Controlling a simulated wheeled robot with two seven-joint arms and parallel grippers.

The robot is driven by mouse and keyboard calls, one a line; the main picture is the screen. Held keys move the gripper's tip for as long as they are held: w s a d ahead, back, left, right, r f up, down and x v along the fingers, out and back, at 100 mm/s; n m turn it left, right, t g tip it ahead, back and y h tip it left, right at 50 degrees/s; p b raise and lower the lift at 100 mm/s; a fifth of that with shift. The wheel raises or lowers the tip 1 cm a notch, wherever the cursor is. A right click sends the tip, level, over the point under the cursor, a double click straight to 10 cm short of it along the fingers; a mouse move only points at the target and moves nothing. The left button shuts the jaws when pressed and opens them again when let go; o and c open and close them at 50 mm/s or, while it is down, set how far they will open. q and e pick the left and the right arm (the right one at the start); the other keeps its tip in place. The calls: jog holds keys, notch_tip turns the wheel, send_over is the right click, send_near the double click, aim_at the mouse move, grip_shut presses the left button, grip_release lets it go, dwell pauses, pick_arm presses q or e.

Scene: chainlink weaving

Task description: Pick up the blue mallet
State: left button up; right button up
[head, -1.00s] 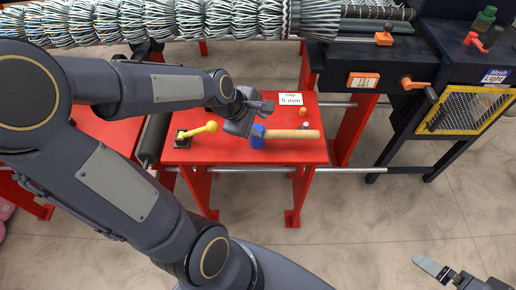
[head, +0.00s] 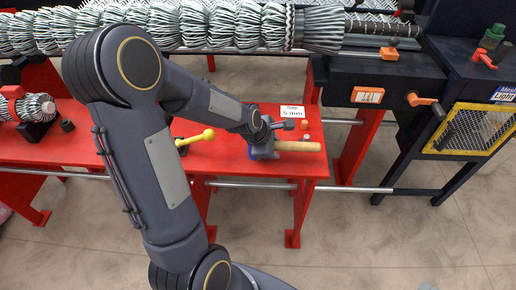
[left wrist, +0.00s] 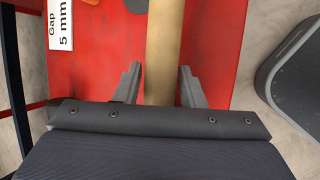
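The blue mallet lies on the red table. Its tan wooden handle (head: 298,146) points right in the head view, and its blue head (head: 250,153) is mostly hidden behind my left gripper (head: 276,140). In the left wrist view, my left gripper (left wrist: 160,70) is open, with one finger on each side of the handle (left wrist: 164,40). A gap shows between the handle and each finger. The blue head is not visible there. Only a small piece of my right gripper (head: 428,286) seems to show at the bottom edge of the head view.
A wire-mesh roll (head: 200,25) spans the back. A dark machine (head: 375,75) stands at right.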

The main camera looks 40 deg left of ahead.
pick_arm(q)
grip_shut()
jog(key=shift+r, duration=0.15)
jog(key=shift+r, duration=0.25)
notch_tip(320, 180, up, 3)
jog(key=shift+w+f+p, duration=0.1)
jog(key=shift+f+p, duration=0.1)
jog(key=shift+p, duration=0.5)
jog(key=v, duration=0.2)
jog(key=a+p+v, duration=0.1)
jog(key=v, duration=0.4)
jog(key=shift+s+a+f, duration=0.1)
jog(key=shift+s+a, duration=0.15)
jog(key=shift+a, duration=0.1)
jog(key=s+a+r, duration=0.4)
jog(key=s+a, duration=0.1)
jog(key=s, duration=0.3)
jog(key=shift+p, duration=0.3)
